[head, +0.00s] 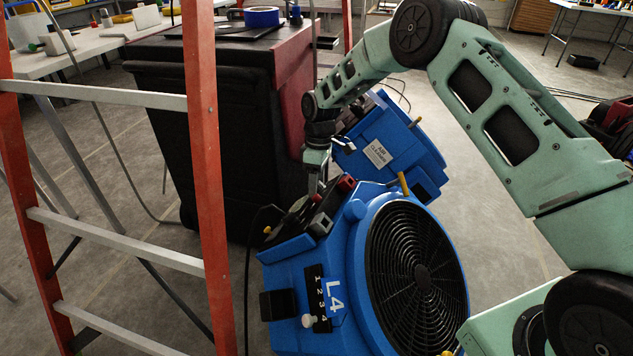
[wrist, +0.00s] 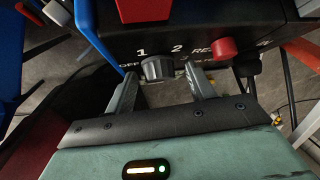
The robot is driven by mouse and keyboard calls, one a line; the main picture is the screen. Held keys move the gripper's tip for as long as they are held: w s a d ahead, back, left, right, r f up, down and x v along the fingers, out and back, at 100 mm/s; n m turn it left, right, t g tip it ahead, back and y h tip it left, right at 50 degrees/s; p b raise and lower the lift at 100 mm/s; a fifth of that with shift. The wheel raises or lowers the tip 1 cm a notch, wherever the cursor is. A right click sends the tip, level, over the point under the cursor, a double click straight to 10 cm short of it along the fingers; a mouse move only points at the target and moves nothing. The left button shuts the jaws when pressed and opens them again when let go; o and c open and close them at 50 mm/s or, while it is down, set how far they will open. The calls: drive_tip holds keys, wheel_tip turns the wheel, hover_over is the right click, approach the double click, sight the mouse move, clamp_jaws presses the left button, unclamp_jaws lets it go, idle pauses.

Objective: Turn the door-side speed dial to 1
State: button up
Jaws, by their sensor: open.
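A blue air mover marked L4 (head: 354,217) stands in the middle of the head view, its round black grille facing right. Its black control panel is on top. In the wrist view a grey dial (wrist: 157,67) sits on a black panel, below and between the printed 1 and 2, with OFF at its left. I cannot tell where its pointer stands. My gripper (wrist: 161,76) is open, with one finger on each side of the dial. I cannot tell whether the fingers touch it. In the head view my gripper (head: 314,183) is over the panel, its fingertips small and partly hidden.
A red button (wrist: 223,48) is right of the dial, close to the right finger. A second blue machine (head: 388,150) stands behind the air mover. An orange ladder (head: 204,170) and a large black bin (head: 215,130) stand at the left. Grey floor is open at the right.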

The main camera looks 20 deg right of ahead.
drive_tip(key=c, duration=1)
drive_tip(key=shift+o, duration=0.2)
drive_tip(key=shift+r, duration=0.1)
drive_tip(key=shift+s+a+r+m+t+h+p, duration=0.1)
drive_tip(key=shift+s+m+t+h+p, duration=0.05)
drive_tip(key=shift+m+t+h+p, duration=0.35)
drive_tip(key=shift+s+a+m+t+h+p, duration=0.1)
drive_tip(key=shift+a+m+t+h+p, duration=0.1)
drive_tip(key=shift+m+t+h+p, duration=0.6)
drive_tip(key=m, duration=0.1)
drive_tip(key=m+t+h+b, duration=0.1)
drive_tip(key=m+h, duration=0.1)
drive_tip(key=shift+s+a+f+m+t, duration=0.1)
drive_tip(key=shift+a+f+m+t, duration=0.05)
drive_tip(key=shift+f+m+t, duration=0.2)
drive_tip(key=shift+r+m+t+h+b, duration=0.1)
drive_tip(key=shift+m+t+h+b, duration=0.35)
drive_tip(key=shift+m+h, duration=0.55)
